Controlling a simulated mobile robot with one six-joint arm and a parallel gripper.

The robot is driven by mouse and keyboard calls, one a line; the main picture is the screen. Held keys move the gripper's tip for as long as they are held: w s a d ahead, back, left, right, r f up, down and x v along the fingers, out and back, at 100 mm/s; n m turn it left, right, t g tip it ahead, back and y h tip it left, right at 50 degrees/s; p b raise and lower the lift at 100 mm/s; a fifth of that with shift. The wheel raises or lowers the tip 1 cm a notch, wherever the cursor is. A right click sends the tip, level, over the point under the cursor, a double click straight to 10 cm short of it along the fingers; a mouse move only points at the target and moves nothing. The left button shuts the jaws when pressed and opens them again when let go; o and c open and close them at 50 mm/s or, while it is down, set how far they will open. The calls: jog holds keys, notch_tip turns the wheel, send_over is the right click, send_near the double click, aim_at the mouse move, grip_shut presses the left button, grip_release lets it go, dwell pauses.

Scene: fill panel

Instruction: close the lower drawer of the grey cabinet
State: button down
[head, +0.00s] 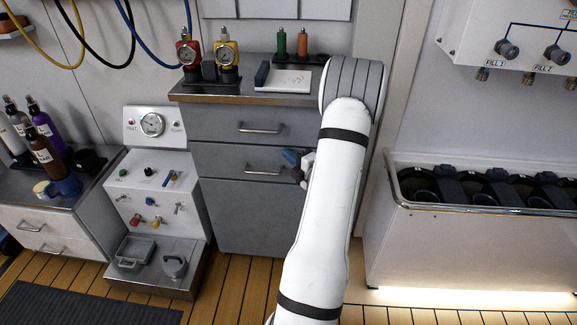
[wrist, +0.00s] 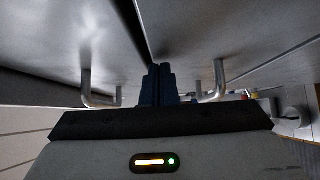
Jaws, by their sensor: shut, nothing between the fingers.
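The grey cabinet (head: 230,220) stands in the middle of the head view, with two drawers above a plain lower panel. The lower drawer (head: 225,162) has a bar handle (head: 263,171). It looks nearly flush, but its exact opening is hard to tell. My gripper (head: 291,157) has blue fingers, shut and empty, near the right end of the lower drawer; part of it is hidden behind my arm. In the wrist view the shut fingers (wrist: 160,72) lie between two bar handles, close to the grey fronts. A dark gap runs beside the left front. Contact cannot be told.
The upper drawer (head: 215,123) looks shut. A worktop (head: 220,98) carries red and yellow gauges. A white console (head: 150,180) stands left of the cabinet, and a steel-rimmed tank (head: 440,240) at right. Wooden floor lies in front.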

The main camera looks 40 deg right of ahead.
jog(key=shift+w+d+r, duration=0.15)
jog(key=shift+d+r, duration=0.1)
jog(key=shift+d, duration=0.05)
jog(key=shift+s+a+f+b, duration=0.25)
jog(key=shift+s+a+b, duration=0.05)
jog(key=shift+a+b, duration=0.1)
jog(key=s+a, duration=0.3)
jog(key=s, duration=0.9)
jog(key=shift+s+a+b, duration=0.15)
jog(key=shift+a+b, duration=0.15)
jog(key=shift+b, duration=0.05)
